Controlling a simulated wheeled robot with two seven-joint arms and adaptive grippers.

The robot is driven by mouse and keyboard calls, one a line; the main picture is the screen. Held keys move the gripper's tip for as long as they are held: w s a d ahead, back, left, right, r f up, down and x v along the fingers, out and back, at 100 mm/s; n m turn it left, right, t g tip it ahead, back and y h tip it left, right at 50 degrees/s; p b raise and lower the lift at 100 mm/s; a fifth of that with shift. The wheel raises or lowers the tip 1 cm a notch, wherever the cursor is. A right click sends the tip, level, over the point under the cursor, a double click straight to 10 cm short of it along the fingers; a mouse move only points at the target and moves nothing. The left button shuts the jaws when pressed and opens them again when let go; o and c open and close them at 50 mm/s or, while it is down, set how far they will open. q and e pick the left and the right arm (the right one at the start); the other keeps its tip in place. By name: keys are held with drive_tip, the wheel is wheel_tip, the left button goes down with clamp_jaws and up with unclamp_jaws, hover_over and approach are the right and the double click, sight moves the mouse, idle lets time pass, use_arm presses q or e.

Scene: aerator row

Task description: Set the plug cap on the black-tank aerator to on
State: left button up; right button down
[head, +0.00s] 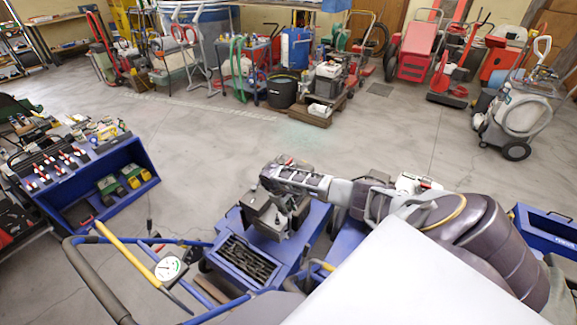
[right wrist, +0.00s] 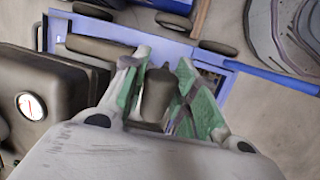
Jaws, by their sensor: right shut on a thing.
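In the head view a dark tank (head: 264,222) stands on a blue wheeled cart, below the outstretched end of my right arm. In the right wrist view a dark tank body (right wrist: 62,92) with a round white gauge (right wrist: 31,104) lies at the left. My right gripper (head: 291,208) is beside the tank in the head view. In the right wrist view its two green-padded fingers (right wrist: 157,88) are shut on a small dark tapered piece, the plug cap (right wrist: 155,92). Its lower end is hidden by the gripper body. My left gripper is not in view.
A blue tray of dark parts (head: 250,258) is in front of the tank. A yellow-and-black handle bar (head: 130,252) with a gauge (head: 170,268) stands at front left. A blue rack (head: 110,180) is at left. The middle floor is clear; carts line the back wall.

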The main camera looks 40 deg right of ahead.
drive_tip(key=c, duration=1.1)
unclamp_jaws()
drive_tip(key=shift+r, duration=0.15)
drive_tip(key=v, duration=1.1)
drive_tip(key=shift+w+a+r, duration=0.15)
drive_tip(key=shift+r, duration=0.15)
drive_tip(key=shift+c, duration=0.4)
